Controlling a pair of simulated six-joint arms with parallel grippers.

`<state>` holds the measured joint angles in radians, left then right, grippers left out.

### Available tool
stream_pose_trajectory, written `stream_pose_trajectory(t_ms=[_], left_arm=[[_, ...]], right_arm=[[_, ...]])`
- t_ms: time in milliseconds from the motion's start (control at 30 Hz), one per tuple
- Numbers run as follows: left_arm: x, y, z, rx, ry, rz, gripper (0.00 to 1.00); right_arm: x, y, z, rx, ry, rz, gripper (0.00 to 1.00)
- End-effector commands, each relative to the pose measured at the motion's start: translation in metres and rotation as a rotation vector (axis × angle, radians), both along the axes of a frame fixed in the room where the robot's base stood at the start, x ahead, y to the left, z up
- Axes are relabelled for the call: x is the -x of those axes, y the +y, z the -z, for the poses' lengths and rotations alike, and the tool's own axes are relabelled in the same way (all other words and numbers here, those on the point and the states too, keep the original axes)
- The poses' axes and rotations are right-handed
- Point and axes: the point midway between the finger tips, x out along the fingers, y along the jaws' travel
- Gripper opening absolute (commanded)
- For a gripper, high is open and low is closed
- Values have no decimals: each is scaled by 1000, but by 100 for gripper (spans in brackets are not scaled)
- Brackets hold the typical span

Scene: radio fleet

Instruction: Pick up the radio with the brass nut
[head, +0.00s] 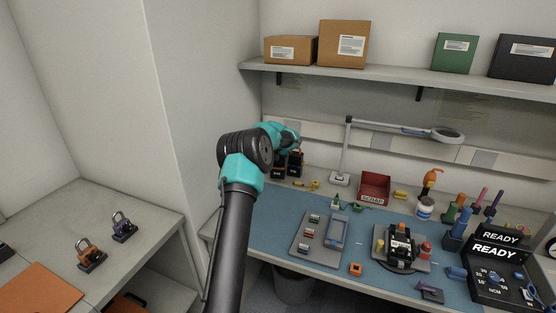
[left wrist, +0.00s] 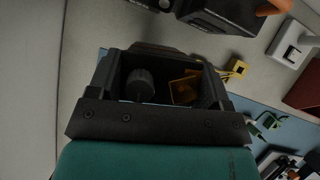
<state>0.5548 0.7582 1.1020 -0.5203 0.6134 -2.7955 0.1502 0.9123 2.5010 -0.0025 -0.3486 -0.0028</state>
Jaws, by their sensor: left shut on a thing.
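My left gripper (head: 288,148) reaches to the back left corner of the blue-matted bench. In the left wrist view the gripper (left wrist: 157,100) is shut on a dark radio, whose top shows a black round knob (left wrist: 140,82) and a brass-coloured nut (left wrist: 186,88) between the jaws. Another dark radio (left wrist: 222,14) with an orange part stands close by. In the head view two dark radios with orange parts, one left (head: 278,172) and one right (head: 296,163), show under the gripper; I cannot tell which is held. My right gripper is not in view.
A red scrap bin (head: 374,188) and a magnifier lamp (head: 340,179) stand to the right. Small yellow parts (head: 312,184) lie near the radios. A grey tray (head: 303,250) lies in front on the mat. The wall is close on the left.

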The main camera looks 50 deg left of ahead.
Motion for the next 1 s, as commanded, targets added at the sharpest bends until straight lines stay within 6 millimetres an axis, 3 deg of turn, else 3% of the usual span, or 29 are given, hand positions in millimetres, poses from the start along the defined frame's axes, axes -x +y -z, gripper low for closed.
stream_pose_trajectory(t_ms=[267, 1000], left_arm=[[18, -20, -4, -1, 0, 2, 15], [92, -104, -14, -1, -2, 1, 15]], right_arm=[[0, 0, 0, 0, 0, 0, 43], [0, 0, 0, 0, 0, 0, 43]])
